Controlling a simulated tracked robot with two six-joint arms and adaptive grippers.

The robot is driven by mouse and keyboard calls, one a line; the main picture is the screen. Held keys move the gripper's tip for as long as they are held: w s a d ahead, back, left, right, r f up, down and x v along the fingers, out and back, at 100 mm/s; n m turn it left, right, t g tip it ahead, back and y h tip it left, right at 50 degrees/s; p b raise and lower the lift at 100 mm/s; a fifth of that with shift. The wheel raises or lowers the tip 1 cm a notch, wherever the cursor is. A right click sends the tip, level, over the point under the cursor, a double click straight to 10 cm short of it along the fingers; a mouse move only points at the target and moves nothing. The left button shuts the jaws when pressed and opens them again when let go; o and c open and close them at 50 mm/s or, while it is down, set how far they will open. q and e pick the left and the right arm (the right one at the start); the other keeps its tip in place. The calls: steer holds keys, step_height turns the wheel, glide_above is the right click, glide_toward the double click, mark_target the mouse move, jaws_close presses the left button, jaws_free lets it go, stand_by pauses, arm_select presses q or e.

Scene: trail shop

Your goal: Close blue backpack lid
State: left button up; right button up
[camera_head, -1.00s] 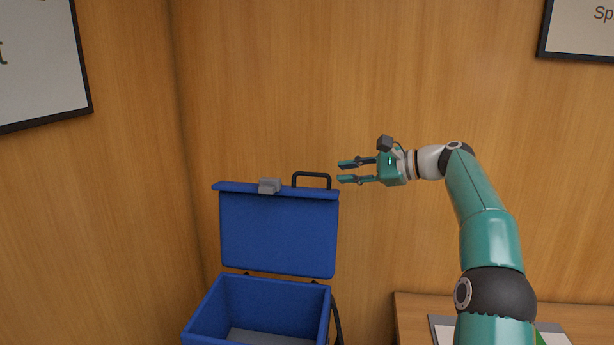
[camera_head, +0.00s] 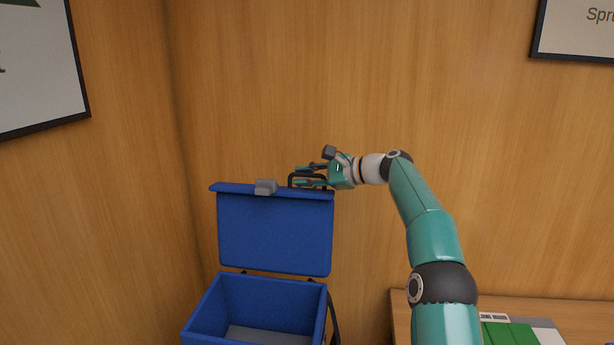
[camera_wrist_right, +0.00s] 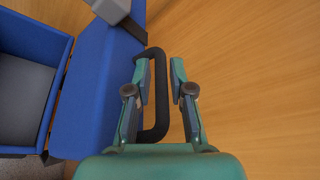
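The blue backpack (camera_head: 255,307) stands upright at the lower middle of the head view, its box open at the top. Its lid (camera_head: 275,232) is raised upright behind the opening, with a grey clasp (camera_head: 266,187) and a black handle (camera_head: 293,180) on its top edge. My right gripper (camera_head: 303,175) is at the handle, above the lid's right part. In the right wrist view the gripper (camera_wrist_right: 160,68) is open, and the black handle (camera_wrist_right: 161,105) shows between and beneath its fingers; contact cannot be told. My left gripper is not in view.
A wooden table (camera_head: 400,312) stands at the lower right with green and white items (camera_head: 508,333) on it. A wooden wall is close behind the backpack, with another wall to the left. Framed signs (camera_head: 40,70) hang on the walls.

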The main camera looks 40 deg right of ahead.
jaws_close()
